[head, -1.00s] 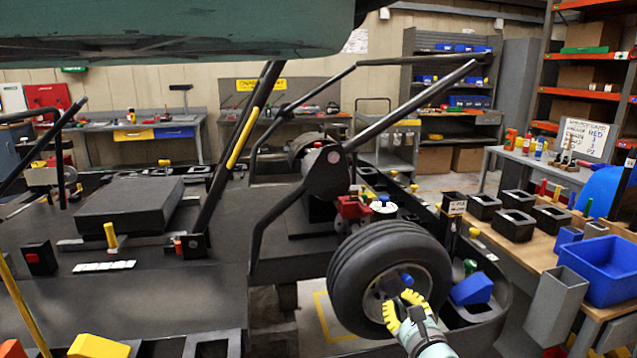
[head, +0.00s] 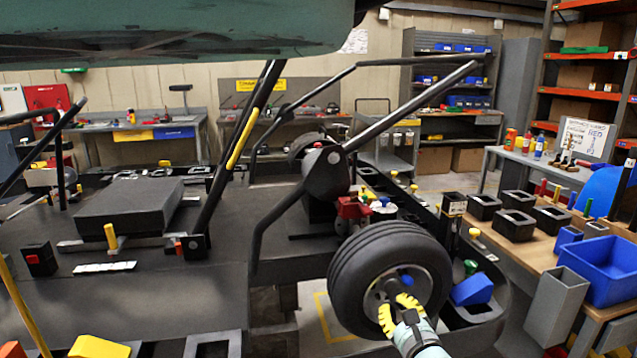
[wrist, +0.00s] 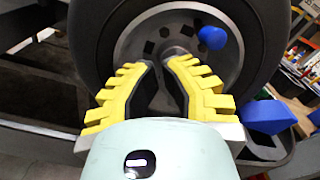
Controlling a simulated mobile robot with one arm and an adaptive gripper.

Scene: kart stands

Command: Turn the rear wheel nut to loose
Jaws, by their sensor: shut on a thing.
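The rear wheel (head: 388,280) is a black tyre with a grey rim, upright at the kart's right side; it also fills the top of the wrist view (wrist: 82,45). A blue knob (head: 407,281) sits on the rim, off centre; it shows in the wrist view (wrist: 212,38) right of the fingertips. My gripper (head: 393,299) has yellow toothed fingers and is at the wheel's hub. In the wrist view its fingertips (wrist: 166,62) are shut on the grey wheel nut at the hub centre. The fingers mostly hide the nut, so its turn angle cannot be told.
A blue block (head: 472,290) lies in the black side pod right of the wheel, close to my gripper. A grey open box (head: 556,303) and a blue bin (head: 603,268) stand farther right. A black frame bar (head: 277,225) rises left of the wheel.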

